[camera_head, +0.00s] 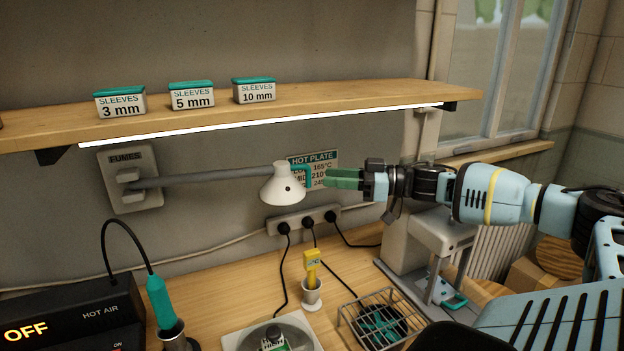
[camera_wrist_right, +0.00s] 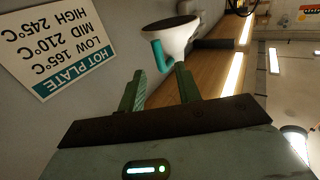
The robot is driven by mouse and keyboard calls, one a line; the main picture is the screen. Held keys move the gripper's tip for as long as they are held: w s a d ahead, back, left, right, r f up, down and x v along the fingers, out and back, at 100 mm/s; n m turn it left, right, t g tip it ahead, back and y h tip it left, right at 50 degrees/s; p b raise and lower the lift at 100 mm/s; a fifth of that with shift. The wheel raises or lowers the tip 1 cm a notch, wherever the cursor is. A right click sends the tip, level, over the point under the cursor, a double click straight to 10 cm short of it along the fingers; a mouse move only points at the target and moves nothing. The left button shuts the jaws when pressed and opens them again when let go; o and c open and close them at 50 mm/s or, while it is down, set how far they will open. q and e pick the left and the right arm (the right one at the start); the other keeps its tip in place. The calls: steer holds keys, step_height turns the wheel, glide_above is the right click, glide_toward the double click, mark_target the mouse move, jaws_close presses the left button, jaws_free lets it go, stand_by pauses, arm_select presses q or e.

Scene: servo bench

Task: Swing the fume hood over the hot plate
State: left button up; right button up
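The fume hood (camera_head: 283,187) is a white cone on a grey arm that reaches from a wall plate marked FUMES. It hangs above the bench, behind the hot plate, and has a teal handle (camera_head: 308,174) on its right side. The hot plate (camera_head: 240,343) appears to be the pale square unit at the bottom edge, partly cut off, with a small part on top. My right gripper (camera_head: 328,178) points left at the handle. In the wrist view its green fingers (camera_wrist_right: 160,85) are apart, with the handle (camera_wrist_right: 160,56) just beyond their tips. My left gripper is not in view.
A yellow tool stands in a white cup (camera_head: 311,295). A wire rack (camera_head: 379,318) over a dark fan and a grey press (camera_head: 440,240) stand to the right. A hot air station (camera_head: 80,320) is at lower left. The lit shelf (camera_head: 300,105) runs above the hood.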

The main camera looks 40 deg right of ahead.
steer(key=shift+b+x, duration=0.6)
steer(key=shift+x, duration=1.85)
steer(key=shift+d, duration=0.1)
jaws_close()
